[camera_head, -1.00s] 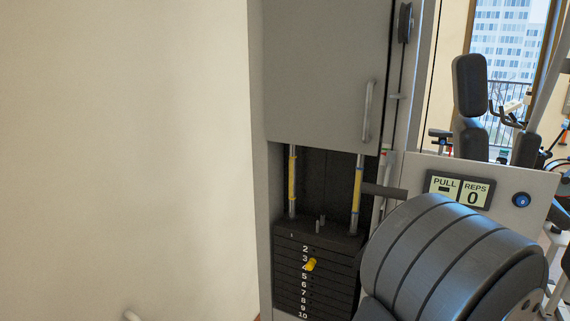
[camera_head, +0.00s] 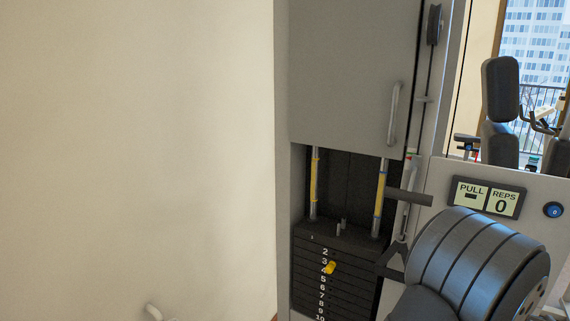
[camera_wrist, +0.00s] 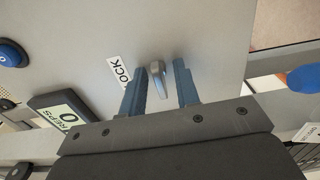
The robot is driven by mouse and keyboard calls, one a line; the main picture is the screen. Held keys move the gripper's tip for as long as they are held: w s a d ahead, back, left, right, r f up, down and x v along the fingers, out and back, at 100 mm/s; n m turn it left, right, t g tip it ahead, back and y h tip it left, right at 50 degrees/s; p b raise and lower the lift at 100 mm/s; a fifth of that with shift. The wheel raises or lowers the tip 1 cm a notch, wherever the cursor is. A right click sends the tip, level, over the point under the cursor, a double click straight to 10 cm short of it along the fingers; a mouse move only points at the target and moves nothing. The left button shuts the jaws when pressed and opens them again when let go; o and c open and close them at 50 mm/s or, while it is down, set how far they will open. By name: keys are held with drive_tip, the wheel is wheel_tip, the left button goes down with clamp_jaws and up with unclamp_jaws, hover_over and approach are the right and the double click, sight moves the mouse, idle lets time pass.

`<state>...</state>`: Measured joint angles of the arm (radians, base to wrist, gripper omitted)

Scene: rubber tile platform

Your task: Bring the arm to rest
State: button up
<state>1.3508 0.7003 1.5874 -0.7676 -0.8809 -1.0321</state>
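My gripper (camera_wrist: 158,68) shows in the wrist view with its two blue-grey fingers spread apart. A small metal lever (camera_wrist: 157,80) stands between the fingers, with a visible gap on each side. I cannot tell how far beyond the fingertips it lies. In the head view my dark grey rounded arm fills the lower right, in front of the weight machine (camera_head: 345,75). My fingers cannot be made out in that view.
A white label (camera_wrist: 119,71) reading "OCK" sits beside the lever. The display (camera_head: 487,197) reads PULL and REPS 0. The weight stack (camera_head: 315,285) has a yellow pin (camera_head: 330,268) near 4. A door handle (camera_head: 393,112) juts out. A bare wall (camera_head: 130,140) is at left.

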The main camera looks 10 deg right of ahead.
drive_tip(key=v, duration=1.8)
drive_tip(key=x, duration=1.8)
drive_tip(key=shift+a, duration=0.1)
drive_tip(key=shift+w+m, duration=0.1)
drive_tip(key=shift+m, duration=0.6)
drive_tip(key=m, duration=0.9)
drive_tip(key=shift+m, duration=0.3)
drive_tip(key=shift+o, duration=0.2)
